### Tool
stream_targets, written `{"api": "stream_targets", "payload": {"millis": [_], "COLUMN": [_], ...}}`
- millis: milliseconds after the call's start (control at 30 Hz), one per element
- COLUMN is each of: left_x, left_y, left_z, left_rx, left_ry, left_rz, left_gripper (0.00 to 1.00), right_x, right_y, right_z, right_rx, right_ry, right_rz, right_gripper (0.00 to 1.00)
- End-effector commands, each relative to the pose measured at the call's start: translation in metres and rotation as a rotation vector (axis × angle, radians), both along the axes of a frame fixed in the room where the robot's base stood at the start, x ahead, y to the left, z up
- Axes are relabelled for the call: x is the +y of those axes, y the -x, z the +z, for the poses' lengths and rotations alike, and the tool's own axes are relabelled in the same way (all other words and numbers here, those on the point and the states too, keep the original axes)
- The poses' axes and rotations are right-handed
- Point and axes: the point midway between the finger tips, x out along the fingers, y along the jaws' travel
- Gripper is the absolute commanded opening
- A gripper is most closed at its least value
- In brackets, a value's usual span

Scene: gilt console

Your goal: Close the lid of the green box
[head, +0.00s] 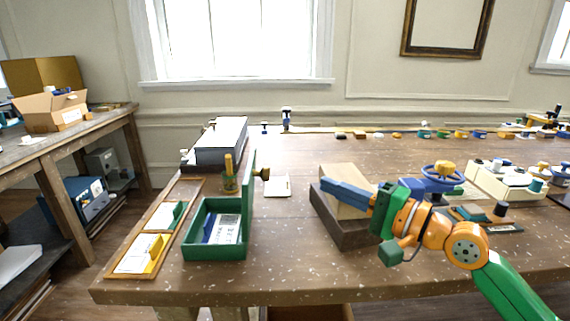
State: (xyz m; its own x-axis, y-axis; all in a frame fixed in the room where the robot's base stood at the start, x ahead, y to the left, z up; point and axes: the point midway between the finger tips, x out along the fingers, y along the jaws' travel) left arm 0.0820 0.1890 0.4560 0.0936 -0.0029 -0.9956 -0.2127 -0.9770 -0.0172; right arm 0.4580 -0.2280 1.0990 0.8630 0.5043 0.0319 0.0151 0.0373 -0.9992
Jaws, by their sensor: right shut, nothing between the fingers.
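The green box (215,253) stands open on the left part of the table. Its lid (251,190) stands upright along the box's right side. A white printed item (229,228) and a blue item (209,226) lie inside. My right gripper (325,187) comes in from the right with its blue fingers together and empty. It is to the right of the lid, apart from it, over or in front of a wooden block (346,177). My left gripper is out of view.
A dark tray (334,226) lies beneath my right gripper. A wooden tray (122,262) with papers lies left of the box. A grey case (221,140) and a brass-coloured item (230,178) stand behind it. Table between lid and dark tray is mostly clear.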

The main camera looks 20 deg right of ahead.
Motion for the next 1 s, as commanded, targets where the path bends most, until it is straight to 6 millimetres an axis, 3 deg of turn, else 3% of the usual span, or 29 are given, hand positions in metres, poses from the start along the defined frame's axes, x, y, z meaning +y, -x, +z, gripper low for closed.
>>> {"api": "stream_targets", "payload": {"millis": [33,300,433,600,1000], "left_x": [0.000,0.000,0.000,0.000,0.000], "left_y": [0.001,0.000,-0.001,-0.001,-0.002], "left_z": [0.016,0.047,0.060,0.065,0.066], "left_rx": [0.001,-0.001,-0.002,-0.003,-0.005], "left_ry": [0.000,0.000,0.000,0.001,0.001], "left_rz": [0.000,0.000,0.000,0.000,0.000], "left_gripper": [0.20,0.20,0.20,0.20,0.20], "right_x": [0.006,0.038,0.058,0.070,0.071], "right_y": [-0.008,-0.055,-0.059,-0.062,-0.063], "right_z": [0.012,0.010,0.009,0.005,0.004], "right_rx": [-0.004,-0.002,-0.001,-0.001,0.001], "right_ry": [-0.002,0.001,0.002,0.004,0.009], "right_rz": [0.003,0.005,0.005,0.003,0.002], "right_gripper": [0.00,0.00,0.00,0.00,0.00]}}
